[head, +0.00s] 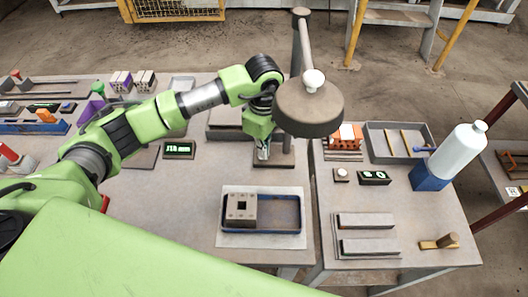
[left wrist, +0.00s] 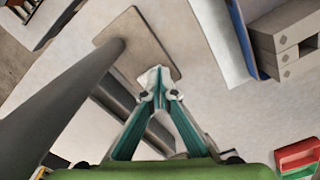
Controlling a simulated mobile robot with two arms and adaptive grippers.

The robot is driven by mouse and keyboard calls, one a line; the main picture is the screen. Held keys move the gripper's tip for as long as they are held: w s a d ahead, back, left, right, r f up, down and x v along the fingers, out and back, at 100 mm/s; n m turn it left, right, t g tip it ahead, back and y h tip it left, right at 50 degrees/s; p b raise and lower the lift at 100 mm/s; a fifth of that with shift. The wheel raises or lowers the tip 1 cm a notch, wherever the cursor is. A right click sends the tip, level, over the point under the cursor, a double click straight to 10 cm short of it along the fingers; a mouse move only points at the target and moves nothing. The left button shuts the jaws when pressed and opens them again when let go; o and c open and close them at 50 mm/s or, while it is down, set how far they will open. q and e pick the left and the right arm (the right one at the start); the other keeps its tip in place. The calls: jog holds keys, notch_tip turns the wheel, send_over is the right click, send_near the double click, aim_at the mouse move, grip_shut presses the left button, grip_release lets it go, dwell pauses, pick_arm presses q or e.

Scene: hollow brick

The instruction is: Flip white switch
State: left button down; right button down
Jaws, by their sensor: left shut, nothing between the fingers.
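A lamp-like stand has a round brown head (head: 308,108) with a white knob (head: 313,79) on top. Its flat base (head: 287,160) is on the table. A small box with a white round button (head: 341,174) sits on the right table. I cannot tell which white part is the switch. My left gripper (head: 263,153) is shut and empty, low beside the stand's post, below and left of the head. In the left wrist view its fingertips (left wrist: 159,82) meet over the edge of the base (left wrist: 133,45), with the post (left wrist: 65,92) to the left. My right gripper is not in view.
A hollow brick (head: 241,209) lies in a blue tray (head: 284,229) in front. A dark box with green lit marks (head: 374,178), a white bottle (head: 457,152) and a grey tray (head: 410,129) stand at right. A gap separates the two tables.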

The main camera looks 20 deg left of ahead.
pick_arm(q)
jog(key=shift+r+p, duration=1.5)
jog(key=shift+r, duration=1.95)
jog(key=shift+s, duration=0.1)
